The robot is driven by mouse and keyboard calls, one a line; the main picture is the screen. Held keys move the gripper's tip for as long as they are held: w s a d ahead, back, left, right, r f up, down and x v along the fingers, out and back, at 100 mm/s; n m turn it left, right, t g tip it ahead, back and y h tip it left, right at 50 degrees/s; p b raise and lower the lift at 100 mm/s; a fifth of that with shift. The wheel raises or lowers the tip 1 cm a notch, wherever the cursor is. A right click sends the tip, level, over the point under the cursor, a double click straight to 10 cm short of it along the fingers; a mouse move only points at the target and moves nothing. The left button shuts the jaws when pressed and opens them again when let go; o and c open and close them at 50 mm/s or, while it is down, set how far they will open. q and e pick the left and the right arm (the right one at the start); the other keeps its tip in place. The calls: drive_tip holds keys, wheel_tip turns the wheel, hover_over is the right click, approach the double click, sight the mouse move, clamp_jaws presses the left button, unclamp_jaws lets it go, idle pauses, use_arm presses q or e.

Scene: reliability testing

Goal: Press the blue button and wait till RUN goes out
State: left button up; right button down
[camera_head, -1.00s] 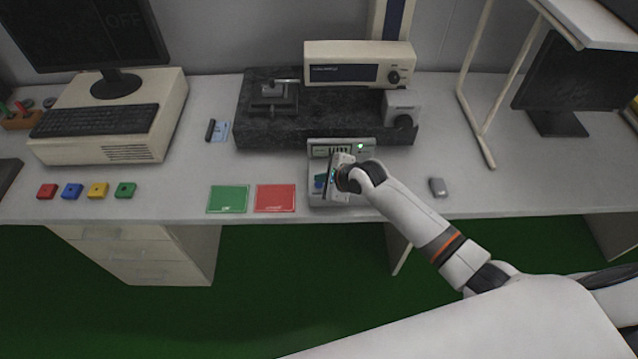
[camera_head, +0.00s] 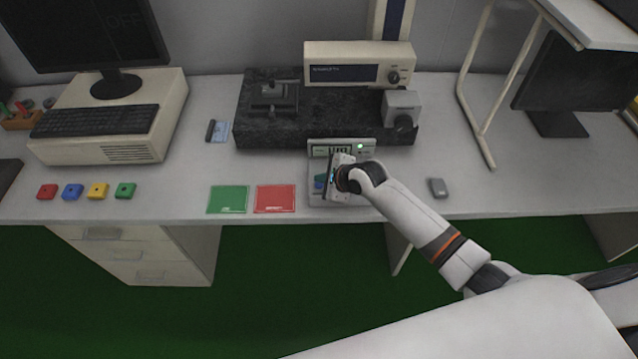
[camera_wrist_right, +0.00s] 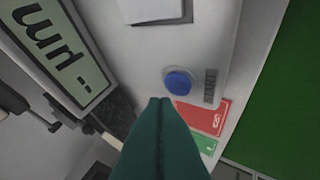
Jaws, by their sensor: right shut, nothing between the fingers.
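The tester (camera_head: 357,201) is a light grey box at the front of the bench, with a display panel (camera_head: 318,151) along its back. A small green light (camera_head: 360,146) is lit on that panel; its label is too small to read. The round blue button (camera_wrist_right: 179,81) shows uncovered in the right wrist view. My right gripper (camera_wrist_right: 160,102) is shut and empty, its fingertips close beside the button; I cannot tell whether they touch it. In the head view my right gripper (camera_head: 333,183) hangs over the tester and hides part of it. My left gripper is out of view.
A green card (camera_head: 228,199) and a red card (camera_head: 275,198) lie left of the tester. A dark stone slab (camera_head: 330,120) with an instrument stands behind it. A small grey object (camera_head: 438,188) lies to the right. Several coloured blocks (camera_head: 98,191) sit far left.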

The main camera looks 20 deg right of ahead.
drive_tip(key=shift+f, duration=0.2)
idle(0.5)
drive_tip(key=shift+f, duration=0.25)
drive_tip(key=shift+f, duration=0.4)
idle(0.7)
drive_tip(key=shift+r+p, duration=0.8)
drive_tip(key=shift+p, duration=0.4)
drive_tip(key=shift+r, duration=0.1)
